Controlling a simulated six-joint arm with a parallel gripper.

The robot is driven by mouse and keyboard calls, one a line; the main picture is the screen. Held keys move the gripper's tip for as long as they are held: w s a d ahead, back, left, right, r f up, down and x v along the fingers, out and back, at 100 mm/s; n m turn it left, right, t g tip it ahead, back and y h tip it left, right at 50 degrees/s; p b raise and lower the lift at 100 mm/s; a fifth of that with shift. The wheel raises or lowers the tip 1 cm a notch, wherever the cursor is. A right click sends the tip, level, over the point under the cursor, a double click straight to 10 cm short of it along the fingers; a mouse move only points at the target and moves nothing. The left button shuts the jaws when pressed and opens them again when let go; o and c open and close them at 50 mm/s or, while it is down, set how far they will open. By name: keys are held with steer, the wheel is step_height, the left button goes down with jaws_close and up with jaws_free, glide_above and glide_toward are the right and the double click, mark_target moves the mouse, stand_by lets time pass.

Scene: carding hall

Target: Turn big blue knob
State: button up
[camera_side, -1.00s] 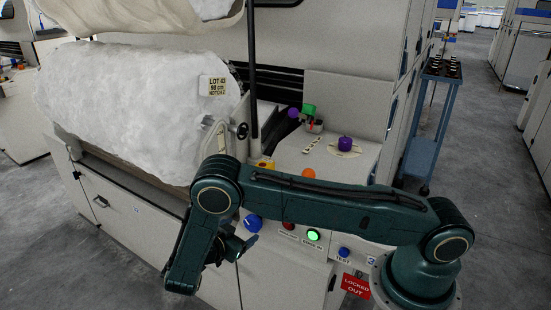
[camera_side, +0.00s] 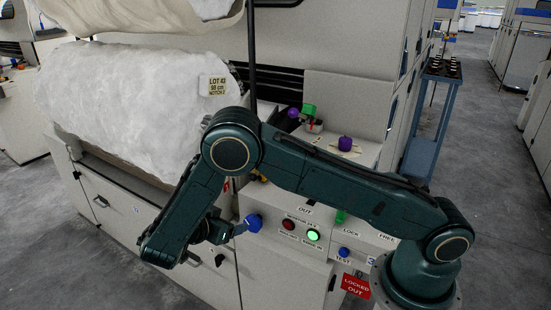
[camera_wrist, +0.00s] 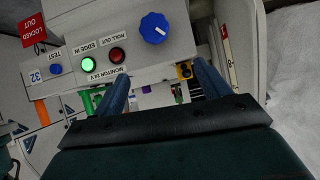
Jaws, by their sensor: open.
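The big blue knob (camera_side: 254,223) is on the front panel of the machine, left of the red and green buttons. In the wrist view the knob (camera_wrist: 154,27), with a white mark on its face, lies beyond the fingertips, near the top of the picture. My gripper (camera_side: 240,229) is just left of the knob in the side view, fingers pointing toward it. In the wrist view my gripper (camera_wrist: 162,83) has its two blue fingers apart with nothing between them. Whether a fingertip touches the knob cannot be told from the side view.
A red button (camera_side: 289,225) and a lit green button (camera_side: 313,235) sit right of the knob. A smaller blue knob (camera_side: 344,252) is farther right, above a red "LOCKED OUT" sign (camera_side: 356,286). A purple knob (camera_side: 345,143) is on top. White fibre roll (camera_side: 130,110) stands at left.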

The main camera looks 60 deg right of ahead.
steer(key=s+d+r+n+y, duration=0.2)
steer(key=s+r+n+y, duration=0.1)
steer(key=r, duration=0.6)
steer(key=s+d+r+n+t+y, duration=0.1)
steer(key=s+r+n+y, duration=0.3)
steer(key=r, duration=0.5)
steer(key=shift+s+d+r, duration=0.2)
steer(key=shift+d+r, duration=0.05)
steer(key=shift+d, duration=0.55)
steer(key=shift+f, duration=0.1)
stand_by(0.6)
steer(key=w+a+f+m+h, duration=0.3)
steer(key=f+m+h, duration=0.1)
steer(key=f, duration=0.7)
steer(key=w+a+f+m+h, duration=0.3)
steer(key=f+m+h, duration=0.2)
steer(key=f, duration=0.7)
steer(key=shift+f, duration=0.25)
steer(key=shift+w+d, duration=0.1)
steer(key=shift+d, duration=0.05)
